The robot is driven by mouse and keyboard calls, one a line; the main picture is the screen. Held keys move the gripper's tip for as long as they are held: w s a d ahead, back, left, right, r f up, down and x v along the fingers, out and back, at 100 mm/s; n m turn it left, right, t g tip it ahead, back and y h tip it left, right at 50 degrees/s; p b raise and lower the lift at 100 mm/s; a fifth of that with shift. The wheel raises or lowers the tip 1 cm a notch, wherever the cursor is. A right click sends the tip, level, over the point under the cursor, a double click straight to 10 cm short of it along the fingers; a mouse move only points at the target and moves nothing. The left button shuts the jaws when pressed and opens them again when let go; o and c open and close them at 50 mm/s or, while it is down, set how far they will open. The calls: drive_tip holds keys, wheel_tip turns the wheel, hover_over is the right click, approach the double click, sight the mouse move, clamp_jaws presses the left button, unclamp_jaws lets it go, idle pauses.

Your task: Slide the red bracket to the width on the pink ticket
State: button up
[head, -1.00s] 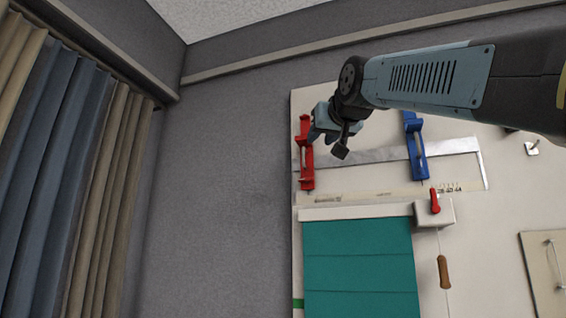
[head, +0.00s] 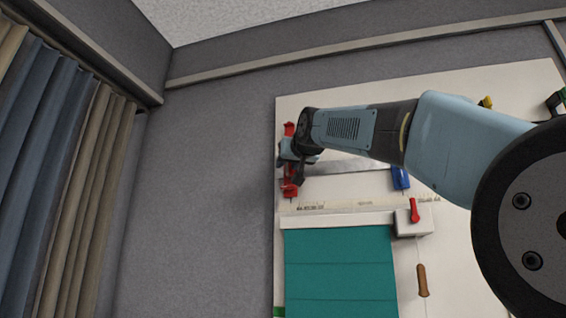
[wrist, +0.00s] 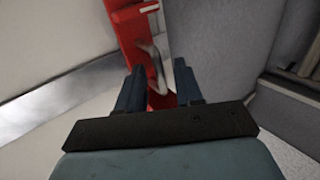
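The red bracket (head: 290,189) is at the left end of a metal rail (head: 345,167) on a pale wall board. My gripper (head: 287,153) is over its middle in the head view and hides part of it. In the wrist view the red bracket (wrist: 130,38) is ahead, with a grey handle (wrist: 156,66) on it. My gripper's two fingers (wrist: 160,84) are apart, one on each side of the handle's lower part. I cannot tell whether either finger touches it. I cannot make out a pink ticket in either view.
A blue bracket (head: 401,180) sits farther right on the rail, partly behind my arm. A marked scale strip (head: 345,207) runs below. Under it are a teal blind (head: 340,270), a white box (head: 405,228) with a red lever (head: 414,209), and a hanging wooden handle (head: 422,281).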

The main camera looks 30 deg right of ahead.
clamp_jaws()
idle(1.4)
